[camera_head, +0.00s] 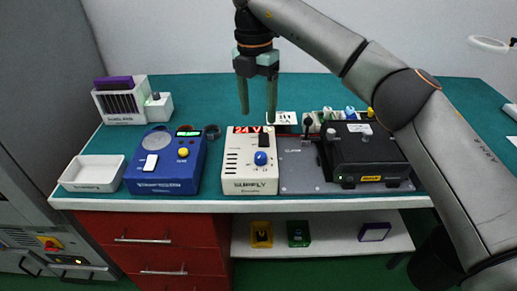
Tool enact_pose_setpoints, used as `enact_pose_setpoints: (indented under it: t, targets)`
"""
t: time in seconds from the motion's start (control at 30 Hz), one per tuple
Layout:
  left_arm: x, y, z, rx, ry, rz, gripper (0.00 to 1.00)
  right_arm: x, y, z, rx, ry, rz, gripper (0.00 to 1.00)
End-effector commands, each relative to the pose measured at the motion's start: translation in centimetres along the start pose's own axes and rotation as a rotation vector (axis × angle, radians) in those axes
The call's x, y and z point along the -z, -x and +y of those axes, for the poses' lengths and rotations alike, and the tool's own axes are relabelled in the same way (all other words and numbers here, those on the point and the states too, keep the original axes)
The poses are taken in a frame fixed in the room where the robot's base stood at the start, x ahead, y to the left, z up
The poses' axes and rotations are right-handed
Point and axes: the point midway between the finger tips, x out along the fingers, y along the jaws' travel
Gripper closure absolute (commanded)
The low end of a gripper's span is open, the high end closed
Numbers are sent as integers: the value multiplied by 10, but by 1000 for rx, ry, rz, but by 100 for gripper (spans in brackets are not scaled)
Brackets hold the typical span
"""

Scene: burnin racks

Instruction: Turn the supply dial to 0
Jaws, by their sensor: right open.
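The supply (237,172) is a cream box on the green bench top, with a red 24 V display (252,129) at its back edge. Its blue dial (260,158) sits on the right of its face, below a black switch (264,140). The dial's exact setting is too small to read. My right gripper (258,117) points down, open and empty, over the back edge of the supply, above and behind the dial. It appears apart from the dial. My left gripper is not in view.
A blue tester (168,175) stands left of the supply, with a white tray (92,174) beside it. A black unit (362,150) on a grey plate (300,178) stands close on the right. A rack (122,104) is at the back left. The back centre-left bench is clear.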

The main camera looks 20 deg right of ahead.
Motion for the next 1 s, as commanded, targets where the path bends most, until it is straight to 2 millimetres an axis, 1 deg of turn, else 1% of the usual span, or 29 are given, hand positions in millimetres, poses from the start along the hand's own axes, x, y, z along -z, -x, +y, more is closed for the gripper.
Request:
enact_pose_setpoints:
  t: [0.17, 0.4, 0.6, 0.7, 0.8, 1.0]
  targets:
    - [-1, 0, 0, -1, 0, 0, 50, 0, -24, -2, 7, 0, 0, 31]
    - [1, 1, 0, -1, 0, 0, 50, 0, -74, -2, 5, 1, 1, 31]
    - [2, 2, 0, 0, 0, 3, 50, 1, -106, -1, 3, 2, 1, 31]
    - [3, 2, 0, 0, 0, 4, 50, 1, -115, -1, 2, 2, 0, 31]
    - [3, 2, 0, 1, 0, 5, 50, 1, -121, -1, 2, 3, 1, 31]
    - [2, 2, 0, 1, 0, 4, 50, 1, -122, -1, 0, 3, 0, 31]
